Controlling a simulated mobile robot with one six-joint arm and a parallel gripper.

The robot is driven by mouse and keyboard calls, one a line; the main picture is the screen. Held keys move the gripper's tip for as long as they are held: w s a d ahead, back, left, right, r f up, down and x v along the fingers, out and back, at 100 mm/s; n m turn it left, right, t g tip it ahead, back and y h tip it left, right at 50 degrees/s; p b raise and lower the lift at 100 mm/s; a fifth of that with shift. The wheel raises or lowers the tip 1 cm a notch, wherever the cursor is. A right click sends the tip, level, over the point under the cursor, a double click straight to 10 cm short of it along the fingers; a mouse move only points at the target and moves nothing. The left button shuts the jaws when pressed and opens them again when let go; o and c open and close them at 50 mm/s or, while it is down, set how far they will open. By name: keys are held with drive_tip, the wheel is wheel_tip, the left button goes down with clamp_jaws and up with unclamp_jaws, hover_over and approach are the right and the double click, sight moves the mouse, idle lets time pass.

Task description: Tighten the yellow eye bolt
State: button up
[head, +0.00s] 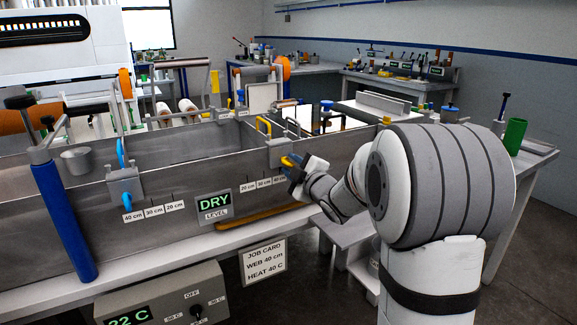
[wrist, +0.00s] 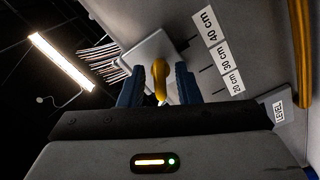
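The yellow eye bolt (wrist: 160,80) sticks out from a grey clamp block (wrist: 150,52) on the bath's front wall. It also shows in the head view (head: 288,161), partly covered by my gripper. My gripper (head: 292,167) is at the bolt, just in front of the block. In the wrist view my gripper (wrist: 159,86) is open, with one blue finger on each side of the bolt. A gap shows between the bolt and each finger. The bolt's shank and its seat in the block are hard to make out.
A second clamp (head: 124,185) with a blue bolt hangs on the wall further left. A blue post (head: 65,220) stands at the left. The level display (head: 214,205) reads DRY. Scale labels (wrist: 216,52) lie beside the yellow bolt. A job card (head: 264,261) hangs below the ledge.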

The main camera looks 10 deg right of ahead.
drive_tip(key=shift+w+a, duration=0.2)
drive_tip(key=shift+w, duration=0.4)
clamp_jaws()
